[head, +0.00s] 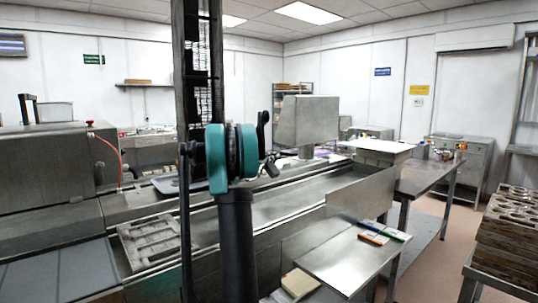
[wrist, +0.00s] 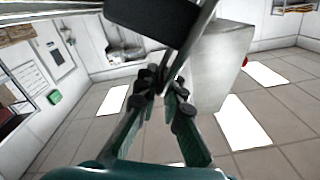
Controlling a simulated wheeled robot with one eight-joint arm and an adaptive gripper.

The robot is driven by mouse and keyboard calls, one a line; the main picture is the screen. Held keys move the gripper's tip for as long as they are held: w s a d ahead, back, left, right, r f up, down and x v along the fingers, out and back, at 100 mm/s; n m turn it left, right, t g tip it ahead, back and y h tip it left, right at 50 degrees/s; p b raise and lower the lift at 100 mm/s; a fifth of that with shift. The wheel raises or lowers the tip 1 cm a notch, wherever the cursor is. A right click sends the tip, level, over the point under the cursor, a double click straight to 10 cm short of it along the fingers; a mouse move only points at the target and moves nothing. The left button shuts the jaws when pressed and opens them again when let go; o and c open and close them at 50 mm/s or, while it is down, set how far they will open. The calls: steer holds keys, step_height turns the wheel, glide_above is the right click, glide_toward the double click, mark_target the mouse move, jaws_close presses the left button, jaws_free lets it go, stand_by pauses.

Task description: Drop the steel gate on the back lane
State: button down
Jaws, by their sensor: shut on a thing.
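My gripper (wrist: 168,85) shows in the wrist view with its dark fingers closed together on a thin steel strip (wrist: 192,48). I take this strip to be part of the steel gate. A black block (wrist: 150,18) lies across the strip at the top. In the head view my teal and black arm stands in front of the machine and hides most of my gripper and what it holds. The long steel lanes (head: 283,207) run from lower left to upper right behind my arm. I cannot tell whether the strip touches a lane.
A steel hood (head: 307,120) stands over the line; a pale steel box face (wrist: 220,65) is close in the wrist view. A low steel shelf (head: 345,262) juts out in front. Stacked brown moulds (head: 510,235) stand at right.

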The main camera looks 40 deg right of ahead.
mark_target(277, 173)
steer(key=s+f+m, duration=0.1)
steer(key=m, duration=0.1)
steer(key=s+f+m, duration=0.1)
steer(key=shift+s+d+f+m, duration=0.1)
steer(key=shift+s+f+m, duration=0.2)
steer(key=shift+s+m, duration=0.1)
step_height(277, 173, down, 7)
steer(key=s, duration=0.2)
steer(key=shift+r, duration=0.2)
steer(key=shift+s+f, duration=0.1)
steer(key=shift+s, duration=0.05)
steer(key=c, duration=1.7)
jaws_free()
steer(key=shift+w, duration=0.2)
